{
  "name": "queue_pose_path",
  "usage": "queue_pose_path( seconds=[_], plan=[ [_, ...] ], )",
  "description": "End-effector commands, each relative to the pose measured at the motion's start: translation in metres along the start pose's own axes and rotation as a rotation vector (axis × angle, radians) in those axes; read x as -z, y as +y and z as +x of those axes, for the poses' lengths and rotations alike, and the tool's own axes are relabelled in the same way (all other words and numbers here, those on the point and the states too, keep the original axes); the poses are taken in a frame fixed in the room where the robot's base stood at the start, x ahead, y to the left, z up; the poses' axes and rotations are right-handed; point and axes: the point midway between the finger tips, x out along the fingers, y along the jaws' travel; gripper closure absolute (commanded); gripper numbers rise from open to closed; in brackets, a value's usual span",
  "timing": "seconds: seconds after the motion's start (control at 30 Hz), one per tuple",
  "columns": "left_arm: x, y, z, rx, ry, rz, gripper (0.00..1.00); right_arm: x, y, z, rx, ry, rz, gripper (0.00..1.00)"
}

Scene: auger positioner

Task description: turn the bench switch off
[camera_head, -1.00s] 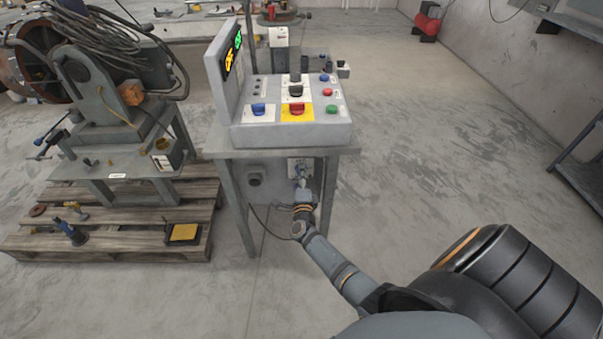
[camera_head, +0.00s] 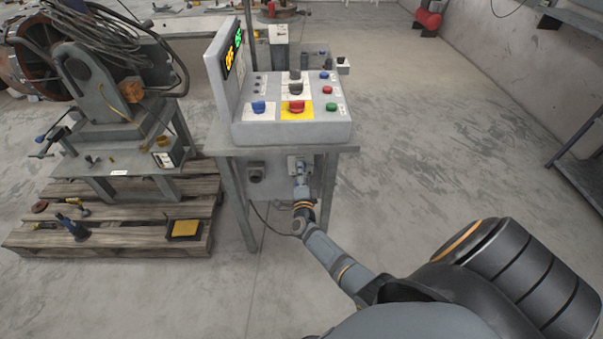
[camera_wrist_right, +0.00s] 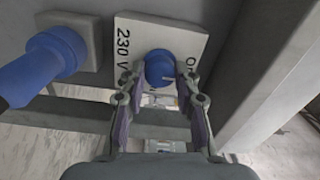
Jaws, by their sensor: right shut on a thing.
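The bench switch is a blue round knob (camera_wrist_right: 160,67) on a pale plate (camera_wrist_right: 185,38) marked "230 V" on the left, with a partly hidden word on the right. In the head view the plate (camera_head: 292,162) is on the front of the bench, under its top. My right gripper (camera_wrist_right: 161,82) has one finger on each side of the knob and is shut on it. In the head view my right gripper (camera_head: 301,181) covers the knob. My left gripper is not in view.
A blue plug (camera_wrist_right: 50,62) is left of the switch. A bench leg (camera_wrist_right: 255,75) stands close on the right. The control box (camera_head: 290,130) with coloured buttons sits on the bench top. A pallet (camera_head: 120,238) with machinery stands left. Floor on the right is clear.

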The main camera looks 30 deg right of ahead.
Motion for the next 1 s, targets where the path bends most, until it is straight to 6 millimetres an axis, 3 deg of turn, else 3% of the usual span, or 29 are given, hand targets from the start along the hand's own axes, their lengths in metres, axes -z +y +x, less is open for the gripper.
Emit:
queue_pose_path(
  seconds=[0.03, 0.07, 0.2, 0.57, 1.0],
  plan=[
    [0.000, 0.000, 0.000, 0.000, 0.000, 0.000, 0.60, 0.000, 0.001, 0.000, -0.001, -0.001, -0.001, 1.00],
    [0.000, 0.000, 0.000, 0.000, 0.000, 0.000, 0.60, 0.000, 0.001, 0.000, -0.001, -0.001, -0.001, 0.65],
    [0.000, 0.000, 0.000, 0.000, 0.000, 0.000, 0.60, 0.000, 0.000, 0.000, -0.001, -0.001, -0.001, 0.46],
    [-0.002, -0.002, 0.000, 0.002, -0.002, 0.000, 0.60, 0.000, 0.001, -0.006, -0.002, -0.001, 0.000, 0.46],
    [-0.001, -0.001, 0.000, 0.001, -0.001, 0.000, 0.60, 0.000, 0.001, -0.101, -0.003, 0.000, 0.001, 0.46]
  ],
)
